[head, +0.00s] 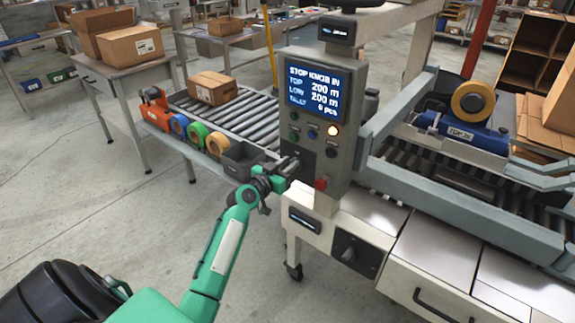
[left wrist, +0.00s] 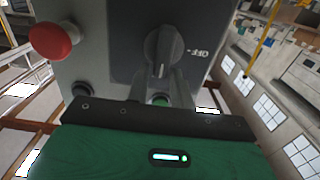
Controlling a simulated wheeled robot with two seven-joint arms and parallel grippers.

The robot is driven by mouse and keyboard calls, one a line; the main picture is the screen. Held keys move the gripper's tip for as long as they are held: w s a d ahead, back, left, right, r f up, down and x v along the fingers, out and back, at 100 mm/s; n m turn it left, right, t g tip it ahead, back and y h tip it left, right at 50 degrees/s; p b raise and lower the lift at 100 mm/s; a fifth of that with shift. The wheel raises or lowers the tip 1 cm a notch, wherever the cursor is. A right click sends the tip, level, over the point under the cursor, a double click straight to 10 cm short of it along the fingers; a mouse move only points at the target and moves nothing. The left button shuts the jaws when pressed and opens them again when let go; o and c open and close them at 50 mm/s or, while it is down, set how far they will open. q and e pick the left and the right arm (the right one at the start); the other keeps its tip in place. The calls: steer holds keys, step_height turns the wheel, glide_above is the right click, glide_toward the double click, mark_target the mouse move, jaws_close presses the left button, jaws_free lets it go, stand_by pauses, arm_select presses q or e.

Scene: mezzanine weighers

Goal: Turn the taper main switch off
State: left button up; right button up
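The control panel (head: 311,115) stands upright on the taping machine, with a lit screen, several buttons and a red stop knob (head: 321,183). In the left wrist view, a dark round rotary switch (left wrist: 164,46) is on the panel beside an upside-down OFF label (left wrist: 199,52). Its pale pointer mark is toward the bottom of that picture, not toward OFF. My left gripper (head: 290,163) is at the panel's lower left. Its two fingers (left wrist: 166,84) stand apart at the switch's grip; contact is unclear. My right gripper is out of view.
The red stop knob also shows in the left wrist view (left wrist: 54,40). Another black rotary switch (head: 348,254) is on the machine's base. A grey bin (head: 243,160) and tape rolls (head: 197,134) sit beside the roller conveyor (head: 250,110). Open floor lies at left.

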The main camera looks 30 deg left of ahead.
arm_select(q)
jaws_close()
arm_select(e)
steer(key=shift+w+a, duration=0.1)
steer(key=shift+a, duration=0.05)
arm_select(q)
steer(key=shift+a+n, duration=0.1)
steer(key=shift+n, duration=0.2)
steer(key=n, duration=0.2)
steer(key=a+n, duration=0.1)
steer(key=n, duration=0.3)
steer(key=shift+a+f, duration=0.15)
steer(key=shift+f, duration=0.1)
steer(key=n, duration=0.3)
steer(key=shift+a+f, duration=0.15)
steer(key=shift+a, duration=0.1)
steer(key=n, duration=0.3)
steer(key=f+n, duration=0.1)
steer(key=n, duration=0.4)
steer(key=shift+w+a+f+n, duration=0.1)
steer(key=shift+a+f+n, duration=0.2)
steer(key=shift+f, duration=0.05)
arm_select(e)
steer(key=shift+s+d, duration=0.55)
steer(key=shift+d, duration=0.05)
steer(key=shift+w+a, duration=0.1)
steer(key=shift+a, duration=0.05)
